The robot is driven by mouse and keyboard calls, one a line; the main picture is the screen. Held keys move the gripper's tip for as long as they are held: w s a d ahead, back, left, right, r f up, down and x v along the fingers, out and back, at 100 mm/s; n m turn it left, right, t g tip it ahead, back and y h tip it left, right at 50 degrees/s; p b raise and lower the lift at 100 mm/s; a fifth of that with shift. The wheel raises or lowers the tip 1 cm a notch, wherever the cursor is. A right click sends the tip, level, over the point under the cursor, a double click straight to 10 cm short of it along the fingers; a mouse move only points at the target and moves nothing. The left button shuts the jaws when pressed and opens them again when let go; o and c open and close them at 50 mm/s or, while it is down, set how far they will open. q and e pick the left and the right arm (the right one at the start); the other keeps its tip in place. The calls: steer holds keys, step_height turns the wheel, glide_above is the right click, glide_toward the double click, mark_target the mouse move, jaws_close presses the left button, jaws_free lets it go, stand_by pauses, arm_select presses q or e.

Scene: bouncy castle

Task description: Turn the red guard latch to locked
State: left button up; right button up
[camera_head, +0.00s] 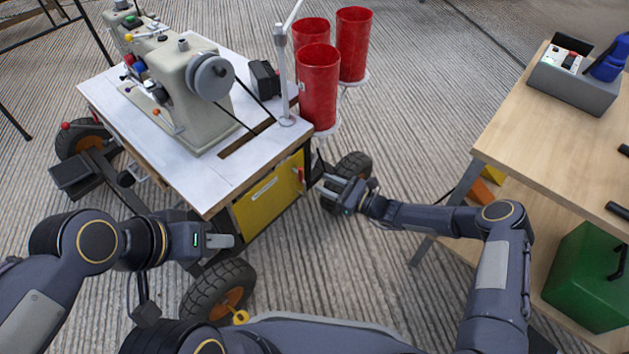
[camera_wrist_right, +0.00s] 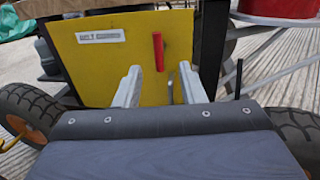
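The red guard latch (camera_wrist_right: 158,51) is a small upright red handle on the yellow belt guard (camera_wrist_right: 100,65), near the guard's right side. In the head view the latch (camera_head: 299,174) shows at the right end of the yellow panel (camera_head: 268,198) under the sewing table. My right gripper (camera_wrist_right: 158,80) is open, its two pale fingers apart with the latch in view between and beyond them; it looks short of touching. In the head view the right gripper (camera_head: 335,190) is just right of the panel. My left gripper (camera_head: 226,241) is left of the panel; its finger opening is unclear.
A sewing machine (camera_head: 190,90) stands on the white table (camera_head: 225,165). Wheels (camera_head: 218,290) flank the panel below. Ridged floor lies clear between.

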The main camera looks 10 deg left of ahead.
mark_target(297, 172)
steer(key=b+x, duration=0.2)
steer(key=x, duration=0.5)
steer(key=shift+a+b, duration=0.35)
steer(key=shift+c, duration=0.5)
jaws_close()
